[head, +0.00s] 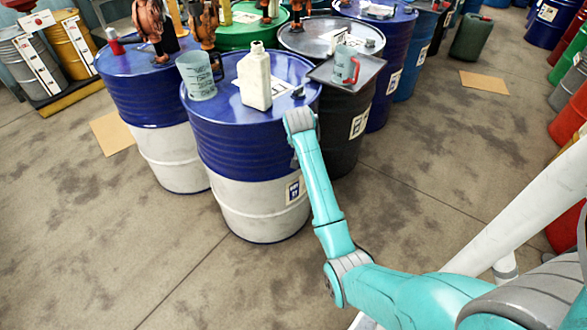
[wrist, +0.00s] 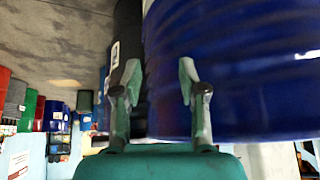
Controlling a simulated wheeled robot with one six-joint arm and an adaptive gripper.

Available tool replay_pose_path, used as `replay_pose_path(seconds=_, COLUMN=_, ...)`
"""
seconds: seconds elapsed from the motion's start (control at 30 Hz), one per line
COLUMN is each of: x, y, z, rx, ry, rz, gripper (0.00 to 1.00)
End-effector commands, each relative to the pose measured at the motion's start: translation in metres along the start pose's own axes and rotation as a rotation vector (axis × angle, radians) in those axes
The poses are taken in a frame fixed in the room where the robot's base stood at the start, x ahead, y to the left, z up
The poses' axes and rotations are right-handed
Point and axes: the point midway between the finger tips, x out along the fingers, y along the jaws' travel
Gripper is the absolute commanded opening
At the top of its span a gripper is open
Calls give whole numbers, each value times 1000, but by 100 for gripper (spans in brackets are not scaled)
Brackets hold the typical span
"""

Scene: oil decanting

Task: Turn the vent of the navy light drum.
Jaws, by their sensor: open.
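Two drums have navy upper parts and white lower parts; I cannot tell which one the task means. The nearer one (head: 245,150) stands mid-picture, the other (head: 150,105) to its left. A small dark fitting (head: 298,92) shows at the nearer lid's right edge; I cannot tell whether it is the vent. My arm's end is at that drum's right side, and the gripper is hidden in the head view. In the wrist view my gripper (wrist: 160,78) is open and empty, with a blue drum wall (wrist: 240,75) close behind its right finger. No vent shows there.
A white bottle (head: 255,80) and a grey measuring jug (head: 196,76) stand on the nearer lid. A black drum (head: 345,125) behind it carries a tray (head: 368,82) with a red-handled jug (head: 345,65). Pumps (head: 150,22) stand on the left drum. The front floor is clear.

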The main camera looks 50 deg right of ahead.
Motion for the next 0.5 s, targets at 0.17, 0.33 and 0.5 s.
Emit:
replay_pose_path(seconds=0.17, x=9, y=-6, z=31, rx=-39, ry=20, rz=-28, gripper=42)
replay_pose_path(seconds=0.33, x=14, y=-10, z=57, rx=-71, ry=41, rz=-54, gripper=42)
replay_pose_path(seconds=0.5, x=17, y=-14, z=76, rx=-95, ry=57, rz=-75, gripper=42)
